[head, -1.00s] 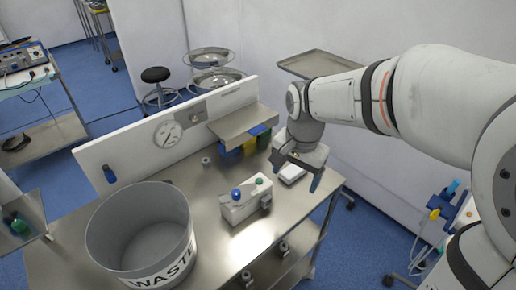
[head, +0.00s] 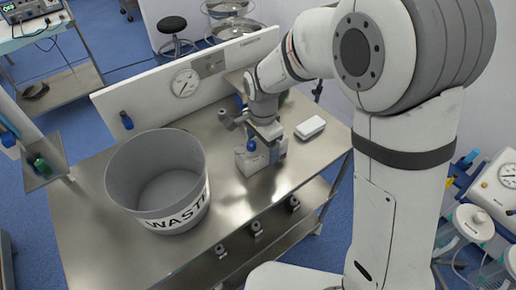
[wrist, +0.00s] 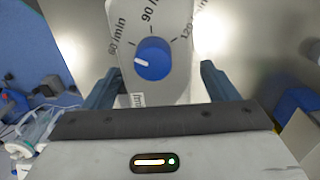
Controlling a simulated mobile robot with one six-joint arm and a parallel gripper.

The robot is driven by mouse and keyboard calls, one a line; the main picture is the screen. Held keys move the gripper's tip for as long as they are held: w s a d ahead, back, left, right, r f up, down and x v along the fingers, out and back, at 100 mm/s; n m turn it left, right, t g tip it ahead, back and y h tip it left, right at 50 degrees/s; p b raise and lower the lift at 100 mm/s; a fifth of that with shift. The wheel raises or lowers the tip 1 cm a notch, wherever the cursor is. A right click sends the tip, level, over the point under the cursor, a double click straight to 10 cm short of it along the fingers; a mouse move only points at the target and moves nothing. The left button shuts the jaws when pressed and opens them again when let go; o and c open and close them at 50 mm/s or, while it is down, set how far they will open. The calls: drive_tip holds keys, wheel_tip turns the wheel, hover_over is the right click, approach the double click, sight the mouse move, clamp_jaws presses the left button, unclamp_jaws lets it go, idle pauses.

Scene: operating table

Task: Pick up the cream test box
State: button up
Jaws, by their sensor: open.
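The cream test box (head: 245,162) stands on the steel table (head: 110,235), right of the waste bin, partly hidden under my gripper (head: 264,142). My gripper (wrist: 160,70) is open, with one blue-grey finger on either side of the box's near end. Nothing is held. I cannot tell whether the fingers touch the box or how far down its sides they reach.
The grey waste bin (head: 125,180) stands left on the table. A small white box (head: 310,127) lies right of my gripper. A white panel with a gauge (head: 185,84) runs along the table's back edge. The front of the table is mostly clear.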

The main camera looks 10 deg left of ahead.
drive_tip(key=shift+f, duration=0.45)
drive_tip(key=c, duration=1.3)
